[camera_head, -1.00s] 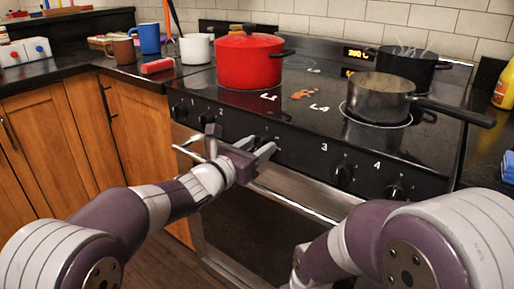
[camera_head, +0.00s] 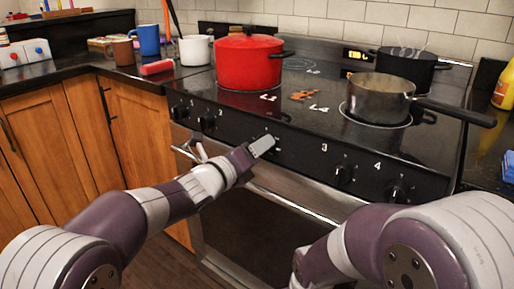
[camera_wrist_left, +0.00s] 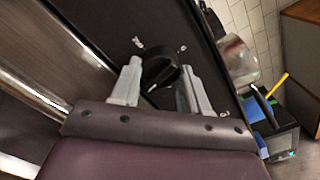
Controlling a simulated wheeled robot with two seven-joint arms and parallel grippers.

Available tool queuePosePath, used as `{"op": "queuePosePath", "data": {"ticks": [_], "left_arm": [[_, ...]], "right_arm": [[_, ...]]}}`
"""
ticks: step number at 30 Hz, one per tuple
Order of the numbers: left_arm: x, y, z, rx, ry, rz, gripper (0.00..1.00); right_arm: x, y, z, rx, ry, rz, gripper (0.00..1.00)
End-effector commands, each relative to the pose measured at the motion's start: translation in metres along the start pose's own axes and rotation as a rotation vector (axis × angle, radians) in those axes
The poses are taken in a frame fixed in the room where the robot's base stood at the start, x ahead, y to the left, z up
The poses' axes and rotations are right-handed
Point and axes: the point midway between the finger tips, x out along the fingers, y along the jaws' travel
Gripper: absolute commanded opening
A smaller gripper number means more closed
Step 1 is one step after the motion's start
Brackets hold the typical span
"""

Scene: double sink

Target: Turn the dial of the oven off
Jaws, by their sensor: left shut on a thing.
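The oven's front panel (camera_head: 300,151) carries a row of black dials. The dial held by my left gripper (camera_head: 263,147) is the middle one, mostly hidden behind the finger in the head view. In the left wrist view this black dial (camera_wrist_left: 158,73) sits between the two grey fingers of my left gripper (camera_wrist_left: 162,80), which is shut on it. The oven door (camera_head: 265,215) is closed below the panel. My right arm comes in at the lower right, but its gripper is not in view.
The door's handle bar (camera_head: 290,202) runs just below the dials. A red pot (camera_head: 247,63), a grey saucepan (camera_head: 379,99) and a black pot (camera_head: 410,66) stand on the cooktop. Mugs (camera_head: 148,39) stand on the counter at left.

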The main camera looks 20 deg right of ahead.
Motion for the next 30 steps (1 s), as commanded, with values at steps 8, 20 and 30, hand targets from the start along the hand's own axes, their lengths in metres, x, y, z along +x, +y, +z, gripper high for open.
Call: {"op": "queuePosePath", "data": {"ticks": [8,20,30], "left_arm": [[0.0,-0.001,0.0,-0.261,0.003,0.003,0.15],[0.0,-0.002,0.001,-0.643,0.003,0.005,0.15],[0.0,-0.003,0.002,-0.965,0.002,0.004,0.15]], "right_arm": [[-0.01,0.0,-0.001,0.0,0.0,0.0,0.43],[-0.029,0.0,-0.003,0.0,0.0,0.0,0.43],[-0.05,0.0,-0.006,0.0,0.0,0.0,0.43]]}}
